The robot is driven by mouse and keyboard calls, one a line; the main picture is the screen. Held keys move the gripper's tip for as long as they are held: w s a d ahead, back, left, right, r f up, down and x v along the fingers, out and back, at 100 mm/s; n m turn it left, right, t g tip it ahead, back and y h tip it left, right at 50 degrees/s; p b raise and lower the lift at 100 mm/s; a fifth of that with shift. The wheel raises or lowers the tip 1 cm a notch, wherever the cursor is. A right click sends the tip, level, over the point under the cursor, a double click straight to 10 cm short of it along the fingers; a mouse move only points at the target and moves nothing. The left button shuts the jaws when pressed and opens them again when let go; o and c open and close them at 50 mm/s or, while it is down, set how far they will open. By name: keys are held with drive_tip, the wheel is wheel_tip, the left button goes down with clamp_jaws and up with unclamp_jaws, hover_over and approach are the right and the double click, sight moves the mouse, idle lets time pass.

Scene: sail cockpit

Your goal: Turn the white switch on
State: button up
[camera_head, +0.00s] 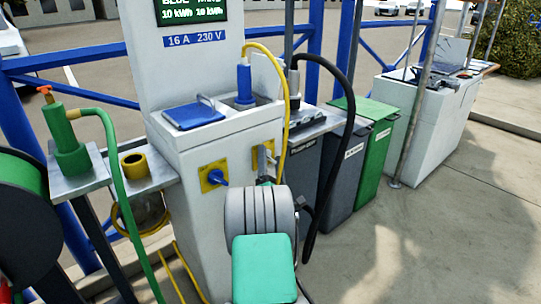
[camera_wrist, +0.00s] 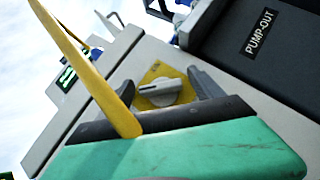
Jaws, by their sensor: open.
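The white switch (camera_wrist: 160,90) is a pale rotary knob on a yellow plate (camera_wrist: 157,72). Its bar lies roughly across the wrist picture. My gripper (camera_wrist: 166,88) is open, and its dark fingers show on either side of the knob. I cannot tell if a finger touches it. In the head view my gripper (camera_head: 266,167) is in front of the right yellow plate (camera_head: 257,152), mostly hiding the switch there. A blue switch (camera_head: 218,178) on another yellow plate (camera_head: 207,182) is to its left on the same white pedestal (camera_head: 190,235).
A yellow cable (camera_head: 288,95) hangs from a blue plug (camera_head: 244,82) and crosses close before the wrist camera. A black hose (camera_head: 345,120) loops to the right of my arm. Grey (camera_head: 350,175) and green (camera_head: 378,155) bins stand right; open paving lies beyond.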

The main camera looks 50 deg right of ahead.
drive_tip(key=shift+d, duration=0.1)
drive_tip(key=shift+c, duration=0.5)
drive_tip(key=c, duration=1.3)
